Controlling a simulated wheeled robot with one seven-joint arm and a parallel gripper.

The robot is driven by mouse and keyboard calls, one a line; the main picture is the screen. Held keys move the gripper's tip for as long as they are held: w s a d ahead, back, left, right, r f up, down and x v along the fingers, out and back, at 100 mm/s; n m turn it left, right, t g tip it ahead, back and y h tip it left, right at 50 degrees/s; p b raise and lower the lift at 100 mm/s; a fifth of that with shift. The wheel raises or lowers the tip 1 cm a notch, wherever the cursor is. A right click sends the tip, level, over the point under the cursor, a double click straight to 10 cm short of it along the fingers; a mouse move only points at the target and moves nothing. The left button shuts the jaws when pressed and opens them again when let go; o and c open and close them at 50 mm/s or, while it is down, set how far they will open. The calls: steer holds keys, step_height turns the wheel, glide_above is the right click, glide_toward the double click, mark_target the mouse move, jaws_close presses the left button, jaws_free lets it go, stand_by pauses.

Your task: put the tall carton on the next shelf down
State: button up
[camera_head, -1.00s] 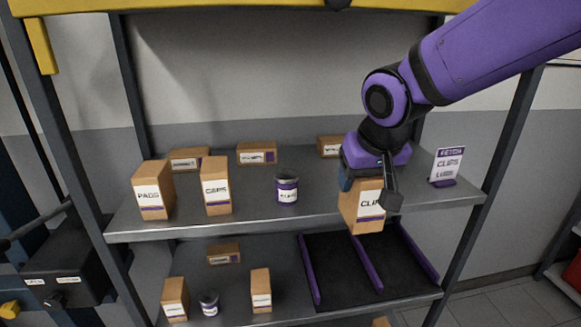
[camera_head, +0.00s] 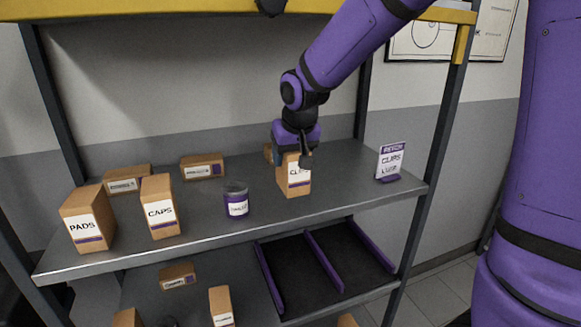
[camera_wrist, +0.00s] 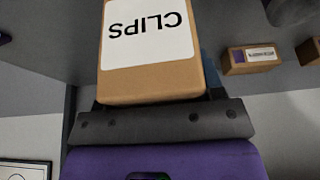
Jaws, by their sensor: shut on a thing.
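The tall carton labelled CLIPS (camera_head: 294,181) is upright in my gripper (camera_head: 295,160), at the right part of the upper shelf (camera_head: 340,176). I cannot tell whether its base touches the shelf. My gripper is shut on its top part from above. In the wrist view the carton (camera_wrist: 150,84) fills the upper middle, its label upside down, with a dark gripper bar (camera_wrist: 160,122) beside its top. The lower shelf (camera_head: 245,265) holds a black tray (camera_head: 290,258) with purple dividers, its lanes empty where visible.
On the upper shelf stand a PADS carton (camera_head: 90,218), a CAPS carton (camera_head: 161,208), a purple jar (camera_head: 236,200) and low boxes (camera_head: 202,167) behind. A small carton (camera_head: 221,306) and a low box (camera_head: 178,275) stand on the lower shelf.

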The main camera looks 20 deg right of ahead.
steer(key=shift+w+d, duration=0.1)
steer(key=shift+w, duration=0.4)
steer(key=shift+f, duration=1.8)
steer(key=shift+f, duration=0.15)
steer(key=o, duration=1.1)
